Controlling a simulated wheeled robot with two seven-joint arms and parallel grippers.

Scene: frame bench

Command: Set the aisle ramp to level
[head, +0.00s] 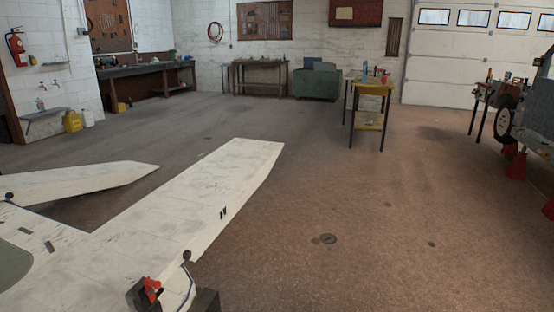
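Two long white ramps extend from a white bench deck (60,245) at the lower left of the head view. The nearer one, on the open-floor side (190,200), looks like the aisle ramp; it points up and right, with its far end near the middle of the picture. The other ramp (90,180) lies farther left and partly leaves the picture. A dark round pivot (187,256) sits at the near ramp's edge. A black fitting with a red part (150,288) stands below it. I cannot tell the ramp's exact tilt. I make out neither gripper.
Brown floor right of the ramps is clear, with a round floor cap (328,239). A yellow cart (370,90) stands beyond. A vehicle with a wheel (505,120) and red stands (516,165) is at the right. A workbench (145,70) lines the back left.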

